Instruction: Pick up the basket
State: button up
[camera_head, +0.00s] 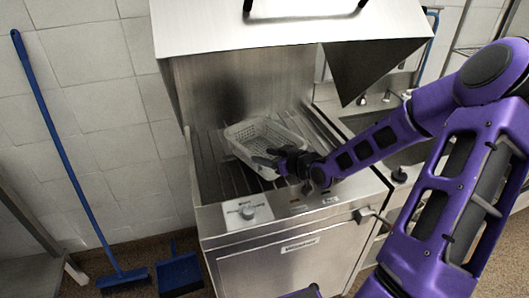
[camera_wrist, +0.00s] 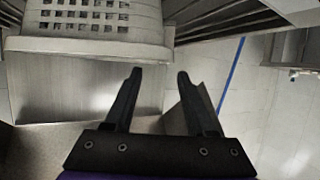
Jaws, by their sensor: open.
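A pale, perforated basket (camera_head: 244,133) sits on the metal slats inside an open stainless machine. In the wrist view the basket (camera_wrist: 85,46) fills the top left, with its near rim running across. My gripper (camera_head: 268,159) is over the front part of the basket in the head view and hides some of that side. In the wrist view my gripper (camera_wrist: 159,76) is open, with its two dark fingers spread and nothing between them. The fingertips are just short of the rim and to its right; I cannot tell whether they touch it.
The machine's raised hood (camera_head: 290,32) hangs above the basket. Its front panel (camera_head: 290,205) with a knob lies below. A sink (camera_head: 400,150) is on the right. A blue broom (camera_head: 62,150) and dustpan (camera_head: 180,272) stand on the left by the tiled wall.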

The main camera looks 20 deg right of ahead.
aim_at(249, 151)
jog(key=x, duration=0.2)
jog(key=shift+w+a+f, duration=0.1)
jog(key=shift+w+f, duration=0.05)
jog(key=shift+w, duration=0.1)
jog(key=x, duration=0.2)
jog(key=b+x, duration=0.1)
jog(key=x, duration=0.2)
jog(key=shift+a, duration=0.35)
grip_shut()
